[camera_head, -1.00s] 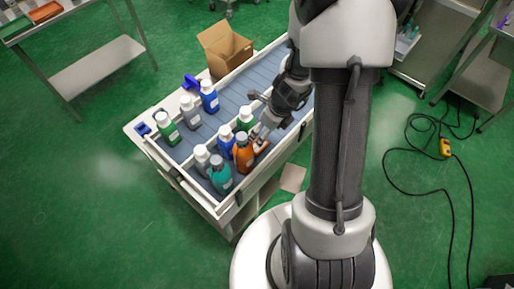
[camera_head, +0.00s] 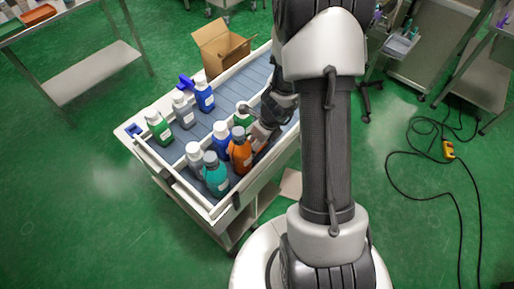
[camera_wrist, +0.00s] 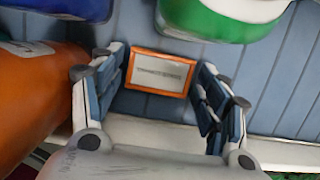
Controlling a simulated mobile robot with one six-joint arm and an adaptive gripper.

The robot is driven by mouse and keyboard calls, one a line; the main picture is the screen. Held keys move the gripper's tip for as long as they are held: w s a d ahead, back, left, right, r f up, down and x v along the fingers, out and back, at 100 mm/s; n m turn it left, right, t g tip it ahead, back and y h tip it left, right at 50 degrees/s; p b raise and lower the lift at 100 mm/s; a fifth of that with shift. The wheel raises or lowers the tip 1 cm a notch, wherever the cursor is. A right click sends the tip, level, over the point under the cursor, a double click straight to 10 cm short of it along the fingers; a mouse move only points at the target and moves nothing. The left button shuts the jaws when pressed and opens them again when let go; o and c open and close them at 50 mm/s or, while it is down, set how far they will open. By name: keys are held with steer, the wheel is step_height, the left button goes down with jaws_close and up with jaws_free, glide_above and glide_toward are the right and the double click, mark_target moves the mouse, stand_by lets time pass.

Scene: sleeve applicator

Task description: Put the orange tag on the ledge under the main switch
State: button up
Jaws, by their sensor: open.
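The orange tag (camera_wrist: 160,73) shows in the wrist view as a small orange-framed rectangle with a pale grey face and a line of print. It is on the blue slatted conveyor, close to the pale side rail. My gripper (camera_wrist: 161,68) is open, with one finger on each side of the tag; a gap shows on both sides. In the head view my gripper (camera_head: 260,136) is down at the conveyor's near edge, right of an orange bottle (camera_head: 240,153), and hides most of the tag. I cannot make out a main switch or its ledge.
The orange bottle stands close beside my left finger in the wrist view. A green-and-white bottle (camera_wrist: 225,15) stands just beyond the tag. Several more bottles crowd the conveyor (camera_head: 232,98). A cardboard box (camera_head: 222,48) is behind it. A cabled yellow control box (camera_head: 448,150) is at right.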

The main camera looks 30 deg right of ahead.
steer(key=shift+r, duration=0.15)
steer(key=shift+c, duration=0.3)
steer(key=c, duration=0.8)
steer(key=shift+o, duration=0.2)
steer(key=shift+r, duration=0.1)
step_height(320, 180, up, 20)
steer(key=p, duration=1.4)
steer(key=shift+p, duration=0.4)
